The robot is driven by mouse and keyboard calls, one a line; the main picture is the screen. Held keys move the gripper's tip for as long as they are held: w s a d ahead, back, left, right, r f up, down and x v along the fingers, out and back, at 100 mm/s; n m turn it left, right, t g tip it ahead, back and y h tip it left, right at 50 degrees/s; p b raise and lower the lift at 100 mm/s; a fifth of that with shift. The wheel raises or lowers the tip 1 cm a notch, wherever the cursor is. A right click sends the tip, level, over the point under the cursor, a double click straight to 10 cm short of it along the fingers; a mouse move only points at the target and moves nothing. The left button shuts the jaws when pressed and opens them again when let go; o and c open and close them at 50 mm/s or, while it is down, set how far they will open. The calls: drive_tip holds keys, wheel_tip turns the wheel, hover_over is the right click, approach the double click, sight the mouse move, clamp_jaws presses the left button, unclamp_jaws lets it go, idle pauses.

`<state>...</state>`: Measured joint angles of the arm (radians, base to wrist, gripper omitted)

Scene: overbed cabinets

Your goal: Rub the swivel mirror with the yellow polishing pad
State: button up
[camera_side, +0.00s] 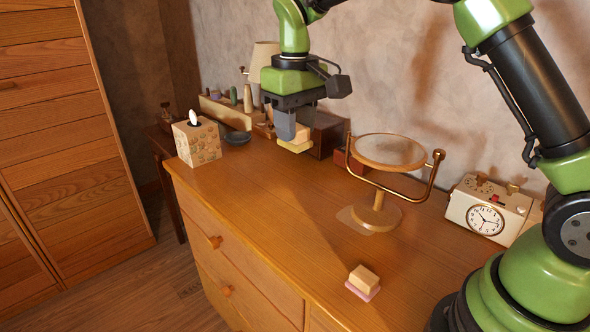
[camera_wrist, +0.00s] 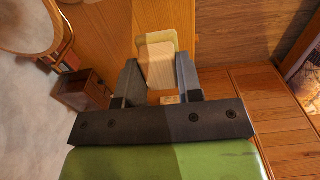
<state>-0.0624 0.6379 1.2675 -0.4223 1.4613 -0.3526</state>
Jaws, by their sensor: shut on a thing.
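My gripper (camera_side: 290,132) is shut on the yellow polishing pad (camera_side: 296,148), a pale wooden block with a yellow underside. It holds the pad over the dresser top, left of the mirror and apart from it. The wrist view shows the pad's yellow edge (camera_wrist: 171,35) beyond the wooden grip, between the two fingers (camera_wrist: 160,80). The swivel mirror (camera_side: 390,151) is a round, wood-rimmed disc tilted nearly flat in a curved brass-coloured yoke on a round wooden foot. Part of it shows at the wrist view's upper left (camera_wrist: 27,22).
A second block with a pink underside (camera_side: 363,282) lies near the dresser's front edge. A clock (camera_side: 486,218) stands right of the mirror. A dark wooden box (camera_side: 325,134) stands behind my gripper, and a tissue box (camera_side: 197,142) to its left. The dresser's middle (camera_side: 290,205) is clear.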

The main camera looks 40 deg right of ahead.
wheel_tip(320, 180, up, 7)
drive_tip(key=shift+r, duration=0.95)
drive_tip(key=s+d+m, duration=0.2)
drive_tip(key=d+m, duration=0.3)
drive_tip(key=d, duration=0.4)
drive_tip(key=s+d+m, duration=0.2)
drive_tip(key=d+m, duration=0.2)
drive_tip(key=d, duration=0.6)
drive_tip(key=shift+a+f, duration=0.15)
drive_tip(key=shift+f, duration=2.75)
drive_tip(key=shift+a+f, duration=0.15)
drive_tip(key=shift+f, duration=2.7)
drive_tip(key=shift+s+f, duration=0.15)
drive_tip(key=shift+f, duration=0.75)
drive_tip(key=shift+s+d, duration=0.15)
drive_tip(key=shift+s, duration=3.3)
drive_tip(key=shift+w, duration=3.7)
drive_tip(key=shift+d, duration=0.45)
drive_tip(key=shift+s+d, duration=0.1)
drive_tip(key=shift+s, duration=3.7)
drive_tip(key=shift+w, duration=3.85)
wheel_tip(320, 180, up, 8)
